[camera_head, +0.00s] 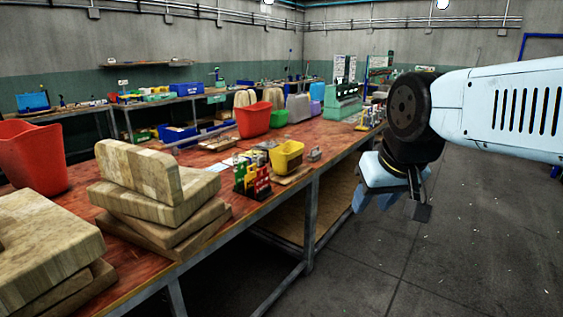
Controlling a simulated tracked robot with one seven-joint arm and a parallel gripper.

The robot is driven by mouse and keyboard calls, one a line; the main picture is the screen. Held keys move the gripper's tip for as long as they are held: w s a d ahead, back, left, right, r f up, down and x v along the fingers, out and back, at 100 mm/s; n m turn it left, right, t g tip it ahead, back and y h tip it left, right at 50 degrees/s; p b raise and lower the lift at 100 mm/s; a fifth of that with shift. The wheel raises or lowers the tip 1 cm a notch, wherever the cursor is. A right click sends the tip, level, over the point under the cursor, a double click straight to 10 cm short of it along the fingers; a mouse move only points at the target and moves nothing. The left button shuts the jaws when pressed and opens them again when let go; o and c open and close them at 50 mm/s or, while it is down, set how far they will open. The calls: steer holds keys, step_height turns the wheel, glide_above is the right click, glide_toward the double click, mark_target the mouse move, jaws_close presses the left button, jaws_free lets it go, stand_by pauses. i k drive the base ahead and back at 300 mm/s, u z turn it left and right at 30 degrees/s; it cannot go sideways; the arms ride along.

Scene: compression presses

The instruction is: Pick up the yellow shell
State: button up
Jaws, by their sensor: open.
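A yellow shell (287,157), an open box-like container, stands on the red-brown workbench (215,170) near its right edge. A small grey part sits close to its right side. My gripper (390,205) hangs from my arm right of the bench, over the floor. It points downward with its two fingers apart and nothing between them. It is to the right of the yellow shell and clear of it.
Colourful small boxes (252,177) stand just left of the shell. Stacked wooden blocks (150,190) fill the near bench, with a red bin (28,157) behind. Another red bin (253,120) and a green case (342,104) stand farther back. The floor (440,260) at right is clear.

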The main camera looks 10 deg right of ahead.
mark_target(283, 163)
steer(key=z, duration=0.05)
steer(key=k, duration=1.3)
steer(key=z, duration=0.4)
steer(key=i, duration=1.05)
steer(key=z, duration=0.45)
steer(key=i, duration=2.2)
steer(key=u, duration=1.25)
steer(key=i, duration=0.75)
steer(key=u, duration=0.45)
steer(key=k, duration=0.15)
